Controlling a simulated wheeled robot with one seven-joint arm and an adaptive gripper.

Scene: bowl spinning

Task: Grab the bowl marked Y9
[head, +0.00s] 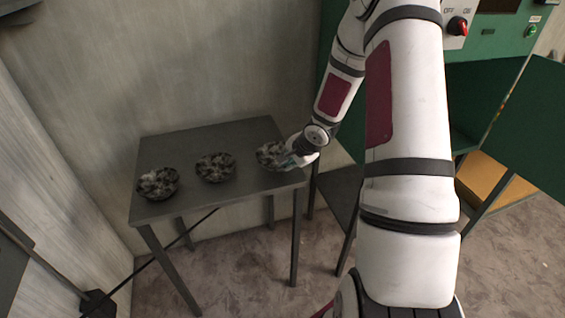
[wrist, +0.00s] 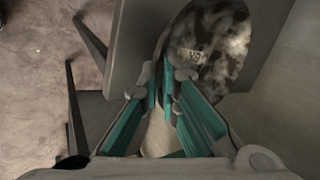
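The bowl marked Y9 (wrist: 215,40) is mottled black and white. In the wrist view its pale label, reading sideways as Y9, shows on the inner wall just beyond the fingertips. In the head view a bowl (head: 270,153) sits at the right end of the grey table, partly hidden by my gripper (head: 297,158). In the wrist view my gripper's teal fingers (wrist: 161,82) meet the near rim, their tips close together with a narrow gap. I cannot tell whether they are clamped on the rim.
Two similar bowls stand on the grey table (head: 215,199), one in the middle (head: 215,167) and one at the left (head: 157,183). A green cabinet (head: 490,45) with a red switch stands at the right. The wall is close behind the table.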

